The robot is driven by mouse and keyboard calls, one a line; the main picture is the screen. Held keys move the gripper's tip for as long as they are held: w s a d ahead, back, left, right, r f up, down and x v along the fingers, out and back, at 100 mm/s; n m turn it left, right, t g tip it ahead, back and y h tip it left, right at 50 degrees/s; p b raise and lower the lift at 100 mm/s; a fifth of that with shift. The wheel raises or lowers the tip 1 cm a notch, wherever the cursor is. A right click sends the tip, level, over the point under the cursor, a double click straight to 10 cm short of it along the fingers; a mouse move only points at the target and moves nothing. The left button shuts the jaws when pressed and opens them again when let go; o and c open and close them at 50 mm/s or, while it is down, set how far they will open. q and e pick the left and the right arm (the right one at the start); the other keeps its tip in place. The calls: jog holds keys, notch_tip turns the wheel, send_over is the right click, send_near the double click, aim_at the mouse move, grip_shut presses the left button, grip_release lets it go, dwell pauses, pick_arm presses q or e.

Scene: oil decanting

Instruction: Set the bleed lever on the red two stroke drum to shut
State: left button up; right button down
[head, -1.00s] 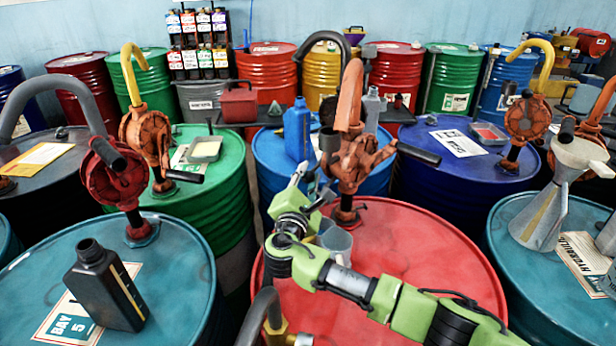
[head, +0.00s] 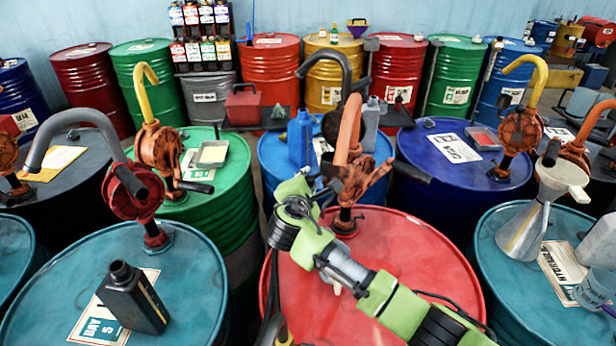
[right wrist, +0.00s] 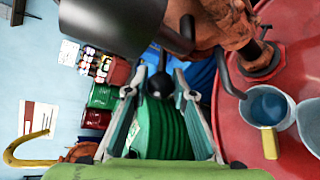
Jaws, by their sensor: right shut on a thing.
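The red drum (head: 430,250) stands front centre in the head view, with a rusty orange hand pump (head: 352,187) on its top. My right gripper (head: 326,184) is beside the pump's left side, partly hidden by my own wrist. In the right wrist view its two fingers (right wrist: 158,86) flank a black ball knob (right wrist: 156,88), and the gripper is shut on it. The knob looks like a lever end; its stem is mostly hidden, so I cannot read the lever's setting. The pump (right wrist: 232,28) is close by on the right. My left gripper is not in view.
Cups, one with a yellow handle (right wrist: 269,143), stand on the red drum near the pump. A blue jug (head: 301,137) stands on the blue drum behind. A metal funnel (head: 535,215) is on the right teal drum, a black bottle (head: 133,298) on the left one.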

jog(key=shift+w+r, duration=0.15)
jog(key=shift+r, duration=0.8)
jog(key=shift+d, duration=0.1)
jog(key=c, duration=1.7)
grip_release()
jog(key=shift+f, duration=0.1)
jog(key=shift+f, duration=0.1)
jog(key=shift+s, duration=0.25)
jog(key=v, duration=1.1)
jog(key=shift+s, duration=0.4)
